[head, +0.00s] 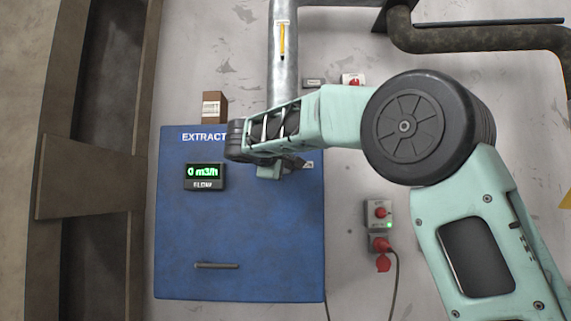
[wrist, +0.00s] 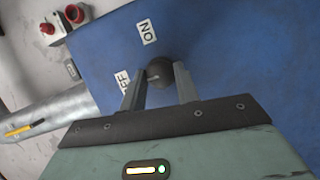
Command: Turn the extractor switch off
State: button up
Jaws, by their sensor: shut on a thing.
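The blue extractor cabinet (head: 240,240) hangs on the wall, with a flow display (head: 205,177) reading 0 m3/h. The dark round switch knob (wrist: 160,73) is on its front. An ON label (wrist: 147,32) lies above the knob in the wrist view, and a partly hidden OFF label (wrist: 124,84) lies to its left. A light mark on the knob seems to point toward the OFF side. My gripper (wrist: 160,90) is shut on the knob, one finger on each side. In the head view my gripper (head: 280,170) and wrist hide the knob.
A vertical metal pipe (head: 283,60) rises behind my wrist, with a yellow mark on it. A small brown box (head: 214,107) is at the cabinet's top edge. A red-switch socket box (head: 379,214) with a plug and cable is to the right. The lower cabinet has a handle (head: 217,265).

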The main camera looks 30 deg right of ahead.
jog(key=shift+d, duration=0.1)
jog(key=o, duration=1)
jog(key=shift+w+f, duration=0.1)
jog(key=shift+c, duration=0.2)
jog(key=b+v, duration=0.1)
jog(key=v, duration=1.6)
jog(key=shift+a, duration=0.2)
